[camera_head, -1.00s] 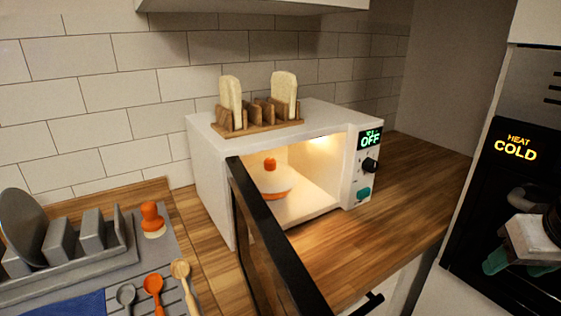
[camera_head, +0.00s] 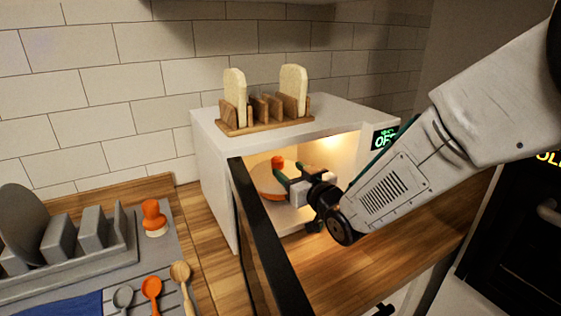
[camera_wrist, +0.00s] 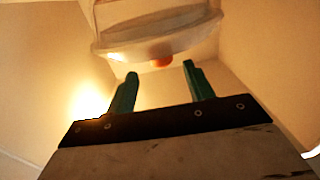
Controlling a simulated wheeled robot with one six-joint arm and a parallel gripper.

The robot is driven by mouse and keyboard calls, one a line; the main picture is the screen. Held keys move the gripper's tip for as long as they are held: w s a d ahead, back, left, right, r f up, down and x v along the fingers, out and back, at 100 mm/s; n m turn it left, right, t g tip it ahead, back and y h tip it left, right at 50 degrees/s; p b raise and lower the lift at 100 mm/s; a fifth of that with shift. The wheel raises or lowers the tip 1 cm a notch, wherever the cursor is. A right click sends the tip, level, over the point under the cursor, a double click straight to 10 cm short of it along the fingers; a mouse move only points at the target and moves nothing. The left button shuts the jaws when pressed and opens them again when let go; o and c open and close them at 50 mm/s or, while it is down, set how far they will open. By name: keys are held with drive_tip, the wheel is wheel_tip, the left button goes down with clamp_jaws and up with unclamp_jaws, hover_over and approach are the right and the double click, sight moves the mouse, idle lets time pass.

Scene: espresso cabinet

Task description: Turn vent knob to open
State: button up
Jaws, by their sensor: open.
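A pale round lidded dish (camera_head: 264,182) with an orange knob (camera_head: 277,161) on top sits inside the lit white microwave (camera_head: 215,175). I see no other knob on the dish that could be the vent knob. My gripper (camera_head: 288,171) reaches in through the open front, close to the right side of the dish. In the wrist view my gripper (camera_wrist: 160,70) is open, with its green fingers apart and nothing held. The dish (camera_wrist: 115,45) and orange knob (camera_wrist: 162,61) lie just beyond the fingertips, roughly between them. Whether anything touches is unclear.
The microwave's dark-edged door (camera_head: 262,225) stands open toward me, left of my arm. A wooden rack (camera_head: 262,122) with two bread slices stands on top. A grey drying rack (camera_head: 90,250) and spoons are at left. My arm hides the microwave's lower control panel.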

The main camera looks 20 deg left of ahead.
sight(280, 164)
drive_tip(key=x, duration=0.6)
drive_tip(key=shift+w+a, duration=0.1)
drive_tip(key=shift+a, duration=0.35)
